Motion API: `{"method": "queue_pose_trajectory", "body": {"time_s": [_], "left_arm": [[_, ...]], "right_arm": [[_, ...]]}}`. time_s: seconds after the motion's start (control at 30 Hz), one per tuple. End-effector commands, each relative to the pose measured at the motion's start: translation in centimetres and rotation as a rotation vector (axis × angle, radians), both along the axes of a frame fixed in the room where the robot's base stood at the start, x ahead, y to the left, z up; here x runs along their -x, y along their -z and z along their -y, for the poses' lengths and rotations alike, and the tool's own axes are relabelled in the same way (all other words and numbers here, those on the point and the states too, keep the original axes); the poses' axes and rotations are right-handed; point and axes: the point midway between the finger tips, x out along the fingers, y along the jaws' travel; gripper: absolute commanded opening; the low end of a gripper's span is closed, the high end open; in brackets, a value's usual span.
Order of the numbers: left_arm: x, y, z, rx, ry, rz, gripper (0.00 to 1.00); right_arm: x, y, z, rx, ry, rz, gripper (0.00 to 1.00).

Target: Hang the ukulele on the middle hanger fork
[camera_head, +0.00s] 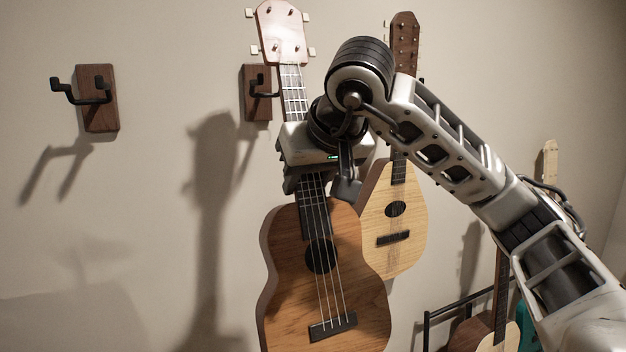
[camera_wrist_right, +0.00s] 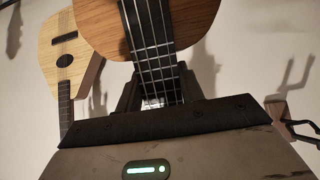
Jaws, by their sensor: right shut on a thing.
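The brown ukulele (camera_head: 330,265) hangs upright in my right gripper (camera_head: 313,172), headstock (camera_head: 282,32) up. The gripper is shut on its neck, between the body and the headstock. The right wrist view shows the strings and body (camera_wrist_right: 185,25) beyond the fingers (camera_wrist_right: 152,92). The middle hanger (camera_head: 257,92) is a wooden block with a dark fork on the wall. The upper neck stands in front of the fork's right side in the picture and partly hides it. I cannot tell whether they touch. My left gripper is out of view.
An empty hanger (camera_head: 97,98) is on the wall at the left. A pale pear-shaped instrument (camera_head: 402,235) hangs close behind the ukulele on the right. More instruments (camera_head: 492,335) stand at the lower right by a dark rack (camera_head: 428,325). The wall between the left and middle hangers is free.

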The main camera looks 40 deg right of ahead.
Motion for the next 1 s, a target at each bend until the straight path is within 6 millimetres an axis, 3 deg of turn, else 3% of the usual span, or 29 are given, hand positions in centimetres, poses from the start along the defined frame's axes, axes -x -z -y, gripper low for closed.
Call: {"method": "queue_pose_trajectory", "body": {"time_s": [1.0], "left_arm": [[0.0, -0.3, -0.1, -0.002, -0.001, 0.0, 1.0]], "right_arm": [[-5.7, 0.2, 1.4, -0.002, 0.001, 0.005, 0.0]]}}
